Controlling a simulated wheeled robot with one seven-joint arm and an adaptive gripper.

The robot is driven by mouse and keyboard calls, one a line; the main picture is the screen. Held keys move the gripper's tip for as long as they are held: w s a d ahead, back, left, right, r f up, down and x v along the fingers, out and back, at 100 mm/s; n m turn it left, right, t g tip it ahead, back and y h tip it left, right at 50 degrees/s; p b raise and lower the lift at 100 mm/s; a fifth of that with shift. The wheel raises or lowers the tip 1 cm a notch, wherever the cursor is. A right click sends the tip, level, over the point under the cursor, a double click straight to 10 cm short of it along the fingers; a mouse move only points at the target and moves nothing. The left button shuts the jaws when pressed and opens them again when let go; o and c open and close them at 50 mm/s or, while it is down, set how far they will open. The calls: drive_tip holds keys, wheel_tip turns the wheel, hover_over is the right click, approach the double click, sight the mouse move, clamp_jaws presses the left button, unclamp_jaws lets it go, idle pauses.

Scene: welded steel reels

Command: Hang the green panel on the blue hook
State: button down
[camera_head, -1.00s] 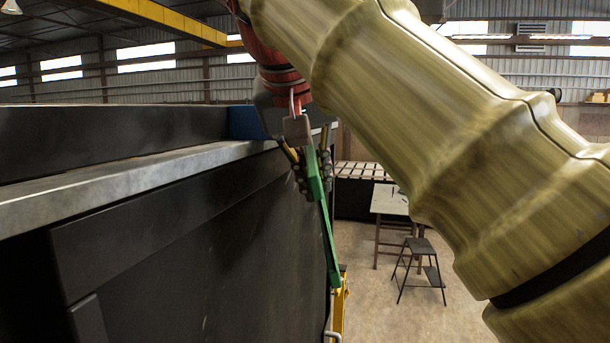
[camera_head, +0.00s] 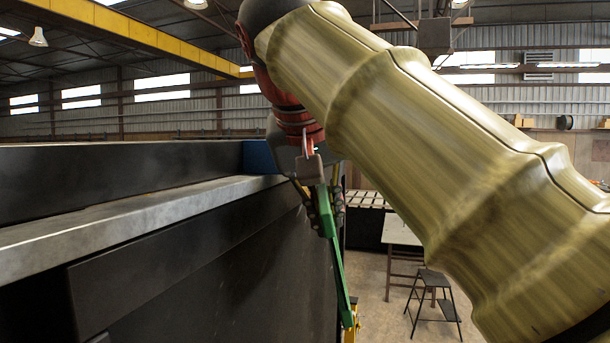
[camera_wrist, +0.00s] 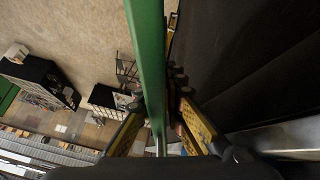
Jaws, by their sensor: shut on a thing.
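The green panel (camera_head: 329,235) shows edge-on as a narrow strip, hanging steeply down beside the dark vertical face. A grey block with a thin metal loop (camera_head: 308,167) is at its top end. My gripper (camera_head: 326,214) is shut on the panel near its upper part. In the wrist view the panel (camera_wrist: 147,50) runs between the two yellow-and-black fingers of my gripper (camera_wrist: 160,112). A blue part (camera_head: 260,157) shows behind and left of my wrist, at the far end of the ledge. My wrist partly covers it, and I cannot make out a hook shape.
A long dark structure with a grey metal ledge (camera_head: 120,215) fills the left, close beside the panel. A yellow piece (camera_head: 350,328) shows near the panel's lower end. A black step stool (camera_head: 434,300) and a table (camera_head: 399,230) stand on the open floor to the right.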

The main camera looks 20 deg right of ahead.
drive_tip(key=c, duration=1.8)
unclamp_jaws()
drive_tip(key=shift+s, duration=0.1)
drive_tip(key=shift+r, duration=0.15)
drive_tip(key=s+a, duration=0.7)
drive_tip(key=s, duration=0.3)
drive_tip(key=shift+a+r, duration=0.4)
drive_tip(key=shift+s, duration=0.1)
